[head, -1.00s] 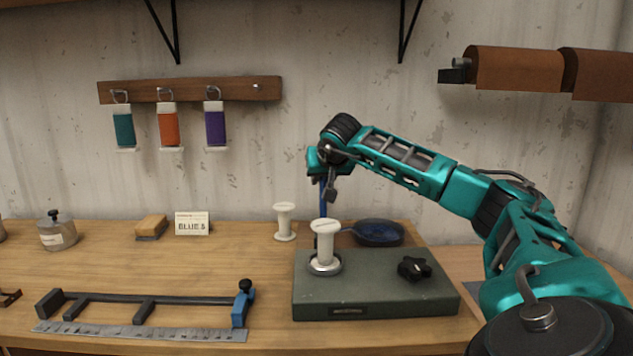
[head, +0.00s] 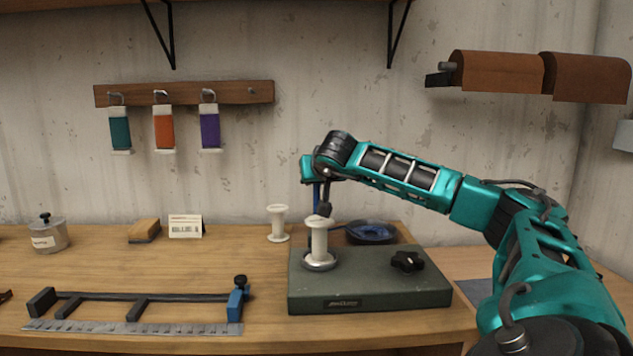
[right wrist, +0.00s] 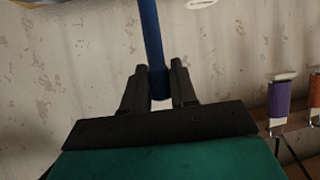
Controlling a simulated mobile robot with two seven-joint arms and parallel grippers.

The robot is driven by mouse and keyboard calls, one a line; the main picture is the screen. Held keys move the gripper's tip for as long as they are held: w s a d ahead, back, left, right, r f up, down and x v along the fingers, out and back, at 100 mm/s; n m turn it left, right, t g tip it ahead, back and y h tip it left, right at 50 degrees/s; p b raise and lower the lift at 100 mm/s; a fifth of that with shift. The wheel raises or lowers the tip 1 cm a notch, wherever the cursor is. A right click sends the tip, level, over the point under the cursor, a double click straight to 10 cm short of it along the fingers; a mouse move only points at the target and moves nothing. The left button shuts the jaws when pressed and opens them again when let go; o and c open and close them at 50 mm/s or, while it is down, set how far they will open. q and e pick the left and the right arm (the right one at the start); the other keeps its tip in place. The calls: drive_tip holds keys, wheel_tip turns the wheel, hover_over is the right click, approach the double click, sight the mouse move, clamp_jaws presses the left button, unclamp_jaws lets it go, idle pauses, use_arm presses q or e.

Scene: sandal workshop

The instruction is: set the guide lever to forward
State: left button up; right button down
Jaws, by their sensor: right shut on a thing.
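A dark green base (head: 370,292) stands on the bench with a white spool (head: 319,240) upright on its metal collar. A black star-shaped knob (head: 407,262) sits on its right side. I cannot tell for certain which part is the guide lever. My right gripper (head: 313,180) is above and behind the spool. In the right wrist view it (right wrist: 158,78) is shut on a blue strip or rod (right wrist: 151,35), which also shows in the head view (head: 316,196). My left gripper is out of view.
Behind the base are a loose white spool (head: 278,224) and a dark dish (head: 371,233) with something blue. A black frame with a blue end block (head: 236,302) and a ruler (head: 140,328) lie at left. The bench between them and the back items is clear.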

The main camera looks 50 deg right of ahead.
idle(0.3)
drive_tip(key=c, duration=1.3)
unclamp_jaws()
drive_tip(key=o, duration=0.3)
drive_tip(key=shift+a, duration=0.1)
drive_tip(key=v, duration=1.3)
